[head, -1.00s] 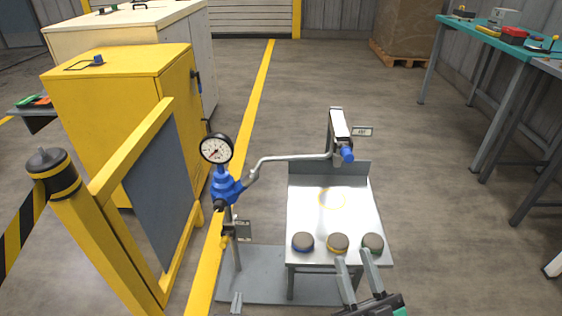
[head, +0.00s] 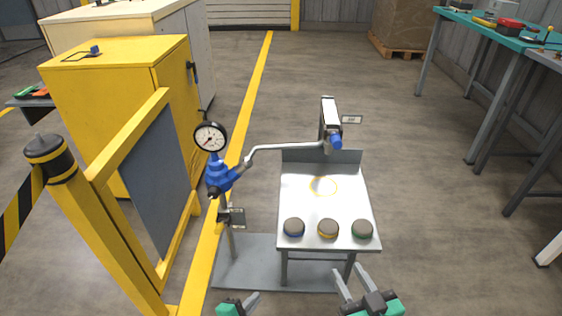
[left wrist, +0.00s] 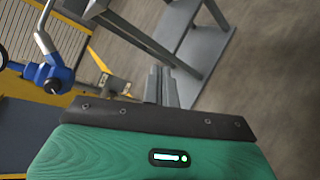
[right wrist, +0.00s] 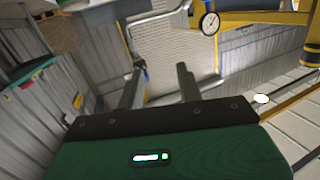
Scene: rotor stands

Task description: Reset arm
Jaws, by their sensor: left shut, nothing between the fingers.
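My left gripper (head: 254,298) is low in the head view, in front of the grey base plate. Its fingers are together and empty, as the left wrist view also shows (left wrist: 162,86). My right gripper (head: 353,279) is in front of the white stand's near edge, clear of it. Its two fingers are apart with nothing between them, also in the right wrist view (right wrist: 158,85). The stand's white top (head: 345,205) carries three dark round pieces, banded blue (head: 294,227), yellow (head: 328,229) and green (head: 362,229), in a row along the front. The yellow ring (head: 324,186) behind them is empty.
A dial gauge (head: 210,137) on a blue valve body (head: 219,176) stands left of the stand. A yellow barrier (head: 105,240) is at left, a teal bench (head: 490,35) at right.

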